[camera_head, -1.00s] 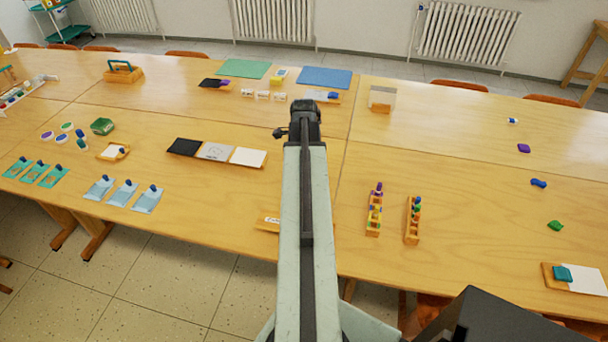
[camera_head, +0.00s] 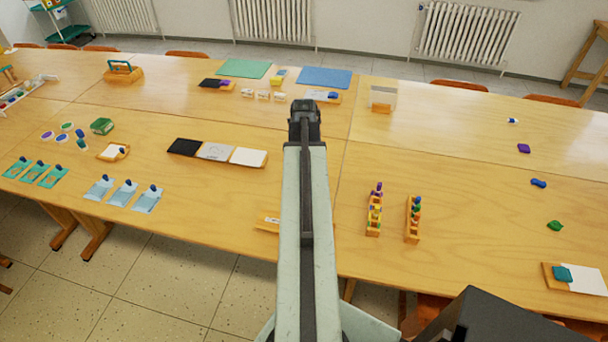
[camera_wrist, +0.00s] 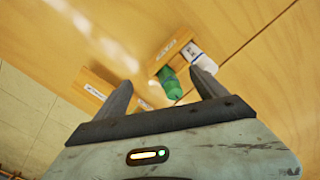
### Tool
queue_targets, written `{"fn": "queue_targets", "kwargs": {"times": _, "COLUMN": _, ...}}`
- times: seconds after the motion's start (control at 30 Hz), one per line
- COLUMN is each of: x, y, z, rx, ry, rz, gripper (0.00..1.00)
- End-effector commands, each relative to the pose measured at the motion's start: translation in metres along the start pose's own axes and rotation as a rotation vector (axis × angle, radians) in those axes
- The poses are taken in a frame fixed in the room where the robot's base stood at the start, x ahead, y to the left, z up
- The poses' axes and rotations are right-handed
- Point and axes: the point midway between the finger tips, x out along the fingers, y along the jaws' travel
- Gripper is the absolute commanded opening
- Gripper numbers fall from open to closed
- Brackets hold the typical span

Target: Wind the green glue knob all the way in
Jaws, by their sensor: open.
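The stick lies against a wooden holder (camera_wrist: 163,61) with a small label. My gripper (camera_wrist: 163,90) is open, with one finger to the left of the green knob and the other to its right. I see no contact, and how far the fingers are above the knob is unclear. In the head view my gripper (camera_head: 305,110) is at the arm's far end, and I cannot make out the green knob there.
Another labelled wooden piece (camera_wrist: 97,90) is beside the left finger in the wrist view. In the head view two wooden racks (camera_head: 412,220) with coloured pieces stand right of my arm. Black, grey and white cards (camera_head: 217,151) lie to its left. The table (camera_head: 470,180) is mostly clear at right.

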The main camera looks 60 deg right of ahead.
Motion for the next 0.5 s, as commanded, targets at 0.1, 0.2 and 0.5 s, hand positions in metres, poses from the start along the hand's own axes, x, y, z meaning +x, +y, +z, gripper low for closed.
{"fn": "queue_targets", "kwargs": {"times": 0.1, "x": 0.0, "y": -0.0001, "z": 0.0, "rx": 0.02, "ry": 0.0, "rz": 0.0, "gripper": 0.82}}
{"fn": "queue_targets", "kwargs": {"times": 0.2, "x": 0.0, "y": -0.0001, "z": -0.0001, "rx": 0.018, "ry": 0.0, "rz": 0.0, "gripper": 0.82}}
{"fn": "queue_targets", "kwargs": {"times": 0.5, "x": 0.0, "y": -0.002, "z": -0.0031, "rx": 0.016, "ry": 0.0, "rz": 0.0, "gripper": 0.82}}
